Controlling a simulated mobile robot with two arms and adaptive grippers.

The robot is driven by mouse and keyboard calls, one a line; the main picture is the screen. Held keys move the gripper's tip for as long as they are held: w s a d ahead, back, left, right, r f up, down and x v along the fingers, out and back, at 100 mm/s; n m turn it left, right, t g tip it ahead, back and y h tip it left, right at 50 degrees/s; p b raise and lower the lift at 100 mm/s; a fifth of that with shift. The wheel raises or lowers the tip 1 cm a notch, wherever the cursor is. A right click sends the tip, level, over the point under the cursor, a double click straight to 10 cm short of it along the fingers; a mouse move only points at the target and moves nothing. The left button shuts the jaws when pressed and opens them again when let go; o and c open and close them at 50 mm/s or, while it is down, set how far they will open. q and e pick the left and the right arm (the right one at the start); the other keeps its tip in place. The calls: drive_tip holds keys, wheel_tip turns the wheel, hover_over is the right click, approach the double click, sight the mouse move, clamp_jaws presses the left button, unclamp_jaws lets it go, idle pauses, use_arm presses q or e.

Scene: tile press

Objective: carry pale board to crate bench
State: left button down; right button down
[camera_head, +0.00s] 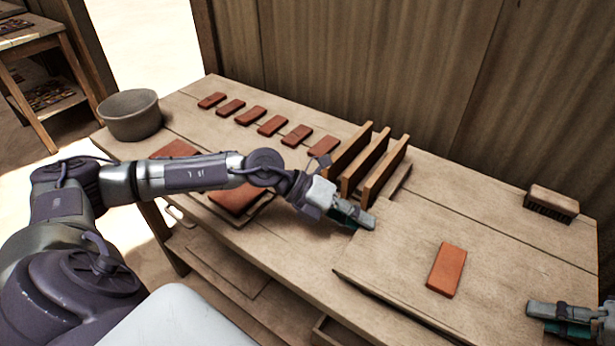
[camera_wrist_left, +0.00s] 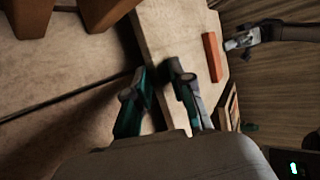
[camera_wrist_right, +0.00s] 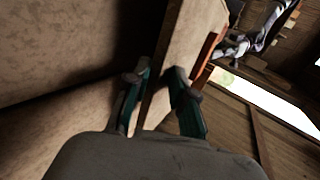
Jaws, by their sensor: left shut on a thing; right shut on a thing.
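The pale board (camera_head: 395,275) is a wide flat wooden panel at the right of the bench in the head view, with one red tile (camera_head: 447,270) lying on it. My left gripper (camera_head: 352,217) is shut on the board's left edge. My right gripper (camera_head: 562,318) is shut on its right edge, partly cut off by the frame. Both wrist views show the board, in the left (camera_wrist_left: 160,30) and in the right (camera_wrist_right: 190,45), between the fingers. Dark shadow lies beside the board there; its height over the bench is hard to tell.
Upright wooden slats (camera_head: 365,160) stand in a rack close to my left gripper. A row of red tiles (camera_head: 271,125) runs along the back of the bench (camera_head: 185,108). A grey bowl (camera_head: 130,118) is at the far left, a brush (camera_head: 551,203) at the back right.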

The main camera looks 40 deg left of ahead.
use_arm(q)
drive_tip(key=shift+s+d+f+b, duration=0.15)
drive_tip(key=shift+d+f+b, duration=0.1)
drive_tip(key=shift+f+b, duration=0.35)
use_arm(e)
drive_tip(key=shift+a+f, duration=0.2)
drive_tip(key=shift+f, duration=0.5)
use_arm(q)
drive_tip(key=c, duration=1)
unclamp_jaws()
drive_tip(key=shift+a, duration=0.1)
use_arm(e)
drive_tip(key=c, duration=1)
unclamp_jaws()
drive_tip(key=shift+d, duration=0.15)
use_arm(q)
drive_tip(key=shift+a, duration=0.1)
drive_tip(key=shift+s+a+r, duration=0.1)
drive_tip(key=shift+a+r, duration=0.05)
drive_tip(key=shift+a, duration=0.35)
drive_tip(key=v, duration=0.9)
drive_tip(key=shift+s+a, duration=0.1)
drive_tip(key=shift+a, duration=0.05)
drive_tip(key=shift+v, duration=0.75)
use_arm(e)
drive_tip(key=shift+d+r, duration=0.1)
use_arm(q)
drive_tip(key=shift+r, duration=0.2)
use_arm(e)
drive_tip(key=v, duration=1.2)
